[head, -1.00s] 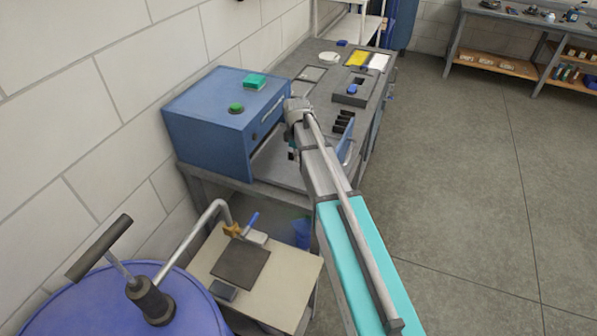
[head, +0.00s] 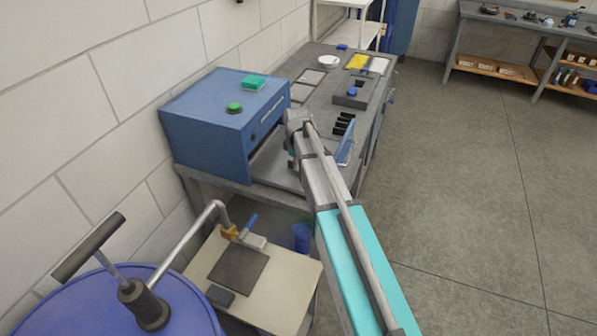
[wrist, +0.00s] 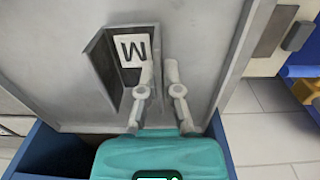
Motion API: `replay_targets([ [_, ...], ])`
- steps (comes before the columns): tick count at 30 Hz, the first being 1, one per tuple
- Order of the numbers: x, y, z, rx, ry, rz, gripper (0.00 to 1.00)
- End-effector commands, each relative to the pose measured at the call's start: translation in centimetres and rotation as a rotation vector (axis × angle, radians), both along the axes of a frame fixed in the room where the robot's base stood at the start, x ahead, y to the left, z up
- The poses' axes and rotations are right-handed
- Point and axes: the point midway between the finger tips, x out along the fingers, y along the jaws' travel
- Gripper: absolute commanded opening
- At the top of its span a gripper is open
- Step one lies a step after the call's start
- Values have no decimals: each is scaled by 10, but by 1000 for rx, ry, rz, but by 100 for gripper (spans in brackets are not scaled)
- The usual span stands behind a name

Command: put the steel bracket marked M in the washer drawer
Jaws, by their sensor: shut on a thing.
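The steel bracket (wrist: 103,62) is a grey angled piece with a dark inner side and a white label with a black M, which reads upside down in the wrist view. My gripper (wrist: 160,72) has its fingers shut at the right part of the bracket; the exact contact is hard to make out. In the head view my arm hides the bracket and most of the gripper. The washer looks to be the blue box (head: 205,130) with a green button. A grey surface lies at its open front, and a blue panel (head: 346,150), perhaps the drawer front, stands right of my arm.
A grey bench continues behind, with a dark slotted rack (head: 343,124) and a grey block with a blue part on it. A small table (head: 290,285) with a clamp and a blue drum (head: 165,310) stand in front. The floor at right is clear.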

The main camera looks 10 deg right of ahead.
Motion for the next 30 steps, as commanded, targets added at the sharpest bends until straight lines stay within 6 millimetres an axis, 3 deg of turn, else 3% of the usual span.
replay_targets([
  [5, 0, 0, -14, 0, 0, 0, 0],
  [22, 0, 1, -19, 0, 0, 1, 0],
  [24, 0, 1, -17, 0, 0, 1, 19],
  [28, 0, 1, -17, 0, 0, 1, 43],
  [30, 0, 1, -17, 0, 0, 1, 43],
])
